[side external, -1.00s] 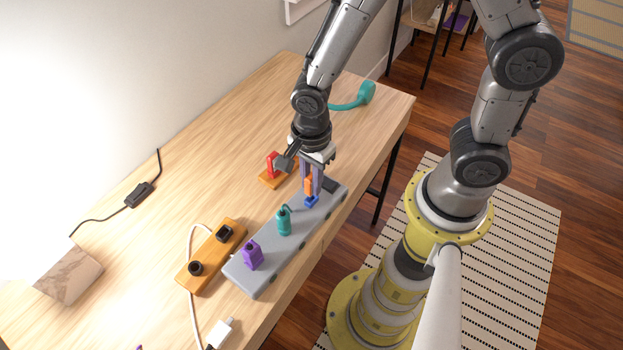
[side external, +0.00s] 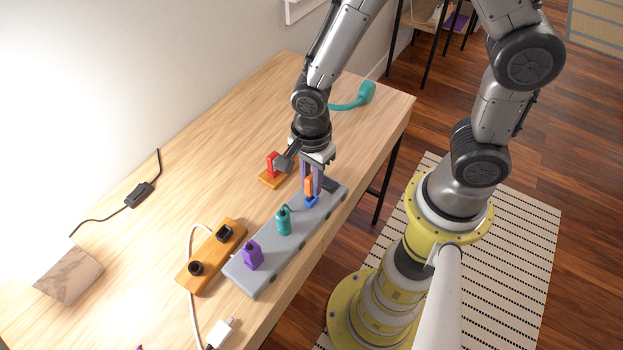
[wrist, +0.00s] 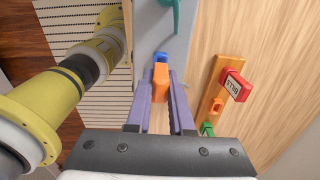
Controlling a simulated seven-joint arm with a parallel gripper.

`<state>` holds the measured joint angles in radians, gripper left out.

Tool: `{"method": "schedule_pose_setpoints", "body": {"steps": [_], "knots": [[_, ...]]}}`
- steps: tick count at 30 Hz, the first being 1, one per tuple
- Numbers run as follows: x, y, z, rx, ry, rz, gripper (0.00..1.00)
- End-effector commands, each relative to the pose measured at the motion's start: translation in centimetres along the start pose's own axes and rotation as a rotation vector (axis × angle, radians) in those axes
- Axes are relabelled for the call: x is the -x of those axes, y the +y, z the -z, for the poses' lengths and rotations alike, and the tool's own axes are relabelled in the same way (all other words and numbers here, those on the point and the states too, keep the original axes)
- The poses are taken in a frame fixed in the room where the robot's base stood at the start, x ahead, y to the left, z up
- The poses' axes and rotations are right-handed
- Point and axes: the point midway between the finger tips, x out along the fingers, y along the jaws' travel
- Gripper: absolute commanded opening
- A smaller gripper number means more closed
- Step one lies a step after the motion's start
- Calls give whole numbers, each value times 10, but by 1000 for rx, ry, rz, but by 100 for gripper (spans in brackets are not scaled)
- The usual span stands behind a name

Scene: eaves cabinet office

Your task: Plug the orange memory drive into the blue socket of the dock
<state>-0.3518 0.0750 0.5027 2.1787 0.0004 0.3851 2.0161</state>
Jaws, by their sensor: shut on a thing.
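The grey dock (side external: 262,272) is a long strip on the desk, with a purple drive (side external: 252,256) and a teal drive (side external: 283,221) standing on it. The blue socket (side external: 312,202) is towards its far end, and it shows in the wrist view (wrist: 160,57). My gripper (side external: 311,186) is shut on the orange memory drive (side external: 309,186), which is upright right above the blue socket. In the wrist view the orange drive (wrist: 161,84) sits between my two purple fingers, close against the blue socket. I cannot tell how deep its lower end is in the socket.
An orange board with a red piece (side external: 272,163) stands just left of my gripper. An orange block with black sockets (side external: 211,257) lies beside the dock, with a white cable (side external: 219,333). A teal handset-like thing (side external: 367,92) is behind.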

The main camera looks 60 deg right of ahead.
Motion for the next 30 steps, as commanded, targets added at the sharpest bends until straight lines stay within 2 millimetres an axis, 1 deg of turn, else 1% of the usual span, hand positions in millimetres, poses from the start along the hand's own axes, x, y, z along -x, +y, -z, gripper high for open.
{"method": "schedule_pose_setpoints", "body": {"steps": [30], "knots": [[-23, 0, 0, 0, 0, -1, 0]]}}
